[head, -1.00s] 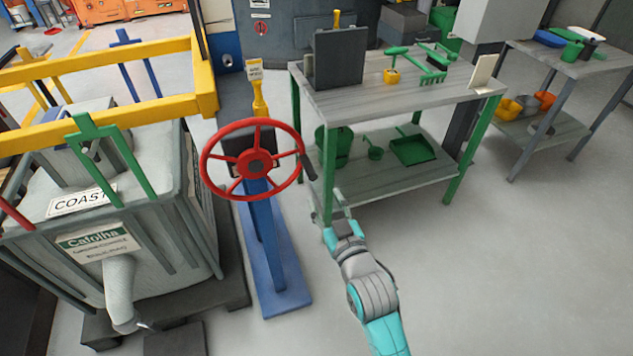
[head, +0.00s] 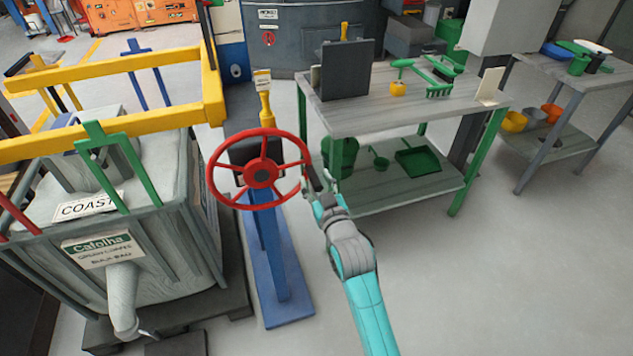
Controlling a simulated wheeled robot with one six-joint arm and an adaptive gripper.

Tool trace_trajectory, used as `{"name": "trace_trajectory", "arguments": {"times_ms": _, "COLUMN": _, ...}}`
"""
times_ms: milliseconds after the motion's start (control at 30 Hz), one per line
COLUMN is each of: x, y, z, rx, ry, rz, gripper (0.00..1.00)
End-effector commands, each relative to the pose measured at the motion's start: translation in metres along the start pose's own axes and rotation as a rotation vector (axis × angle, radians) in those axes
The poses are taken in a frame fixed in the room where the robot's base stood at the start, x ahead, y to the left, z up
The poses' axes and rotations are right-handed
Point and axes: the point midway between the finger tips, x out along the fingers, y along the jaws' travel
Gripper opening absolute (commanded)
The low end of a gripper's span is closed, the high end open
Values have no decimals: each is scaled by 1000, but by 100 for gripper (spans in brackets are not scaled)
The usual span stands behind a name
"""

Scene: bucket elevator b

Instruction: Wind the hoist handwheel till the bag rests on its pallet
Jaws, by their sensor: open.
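The red handwheel (head: 211,178) stands on a blue post (head: 272,255), facing me. Its dark crank handle shows at the right side of the rim, close to my gripper. My gripper (head: 320,186) is open, right beside the wheel's right rim; I cannot tell whether it touches the handle. The pale grey bulk bag (head: 165,250) is at the left, with a label and a spout (head: 122,295) low on its front. A dark pallet (head: 232,300) is below it. The bag's underside is partly hidden, so I cannot tell whether it touches the pallet.
A second bench (head: 570,68) is at the far right. The floor at right is clear.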

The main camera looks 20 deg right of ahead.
Motion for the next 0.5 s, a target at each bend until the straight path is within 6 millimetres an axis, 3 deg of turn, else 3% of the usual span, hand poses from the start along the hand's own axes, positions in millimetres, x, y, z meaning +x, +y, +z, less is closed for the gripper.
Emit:
{"name": "trace_trajectory", "arguments": {"times_ms": 200, "x": 0, "y": 0, "z": 0, "rx": 0, "ry": 0, "rz": 0, "gripper": 47}}
{"name": "trace_trajectory", "arguments": {"times_ms": 400, "x": 0, "y": 0, "z": 0, "rx": 0, "ry": 0, "rz": 0, "gripper": 0}}
{"name": "trace_trajectory", "arguments": {"times_ms": 500, "x": 0, "y": 0, "z": 0, "rx": 0, "ry": 1, "rz": 1, "gripper": 0}}
